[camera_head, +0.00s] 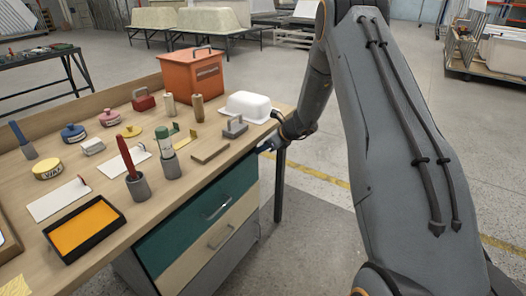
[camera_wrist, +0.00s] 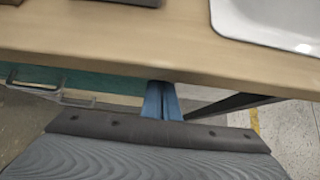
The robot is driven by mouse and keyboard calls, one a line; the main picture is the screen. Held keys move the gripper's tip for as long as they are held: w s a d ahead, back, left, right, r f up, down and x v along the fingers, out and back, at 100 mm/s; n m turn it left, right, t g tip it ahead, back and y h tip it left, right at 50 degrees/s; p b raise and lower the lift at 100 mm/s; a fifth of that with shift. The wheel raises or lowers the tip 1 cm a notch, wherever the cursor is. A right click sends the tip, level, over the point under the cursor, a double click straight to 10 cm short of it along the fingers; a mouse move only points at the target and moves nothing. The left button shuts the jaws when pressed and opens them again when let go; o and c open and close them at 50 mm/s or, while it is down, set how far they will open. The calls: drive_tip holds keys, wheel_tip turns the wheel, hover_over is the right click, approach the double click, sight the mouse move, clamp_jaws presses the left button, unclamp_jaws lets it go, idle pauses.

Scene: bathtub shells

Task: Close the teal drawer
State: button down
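The teal drawer (camera_head: 190,222) is the top drawer under the wooden workbench, with a metal bar handle. No opening into it shows, and its front looks roughly level with the beige drawer below. In the wrist view a teal strip (camera_wrist: 108,84) shows just under the bench edge. My gripper (camera_head: 265,148) is at the bench's right front corner, by the drawer's right end. Its blue fingers (camera_wrist: 162,86) lie side by side, shut and holding nothing. Whether they touch the drawer front cannot be told.
The beige drawer (camera_head: 214,240) is below the teal one. The bench top (camera_head: 95,180) carries an orange box (camera_head: 190,78), a white tub shell (camera_head: 248,107), a black tray with an orange inside (camera_head: 85,230) and several tools. A dark leg (camera_head: 279,188) stands near my gripper. The floor in front is clear.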

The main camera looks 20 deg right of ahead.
drive_tip(key=shift+a, duration=0.15)
drive_tip(key=s+d+f+v, duration=0.1)
drive_tip(key=d+f+v, duration=0.1)
drive_tip(key=v, duration=1.1)
drive_tip(key=s+a+r+n+g+h, duration=0.1)
drive_tip(key=s+a+r+n+g, duration=0.1)
drive_tip(key=s+a+n, duration=0.5)
drive_tip(key=s+a+r+n+g, duration=0.2)
drive_tip(key=s+a+r+n, duration=0.15)
drive_tip(key=s, duration=0.55)
drive_tip(key=s+r+n+g+h+p, duration=0.1)
drive_tip(key=s+n+h, duration=0.1)
drive_tip(key=s+n, duration=0.6)
drive_tip(key=s+a+r+n+g+h+p, duration=0.1)
drive_tip(key=s+r+n+h, duration=0.1)
drive_tip(key=s+n, duration=0.7)
drive_tip(key=s, duration=0.4)
drive_tip(key=shift+s+a+r+g+h, duration=0.2)
drive_tip(key=shift+s+g+h, duration=0.1)
drive_tip(key=shift+g+h, duration=0.1)
drive_tip(key=shift+a+n, duration=0.1)
drive_tip(key=shift+n, duration=0.15)
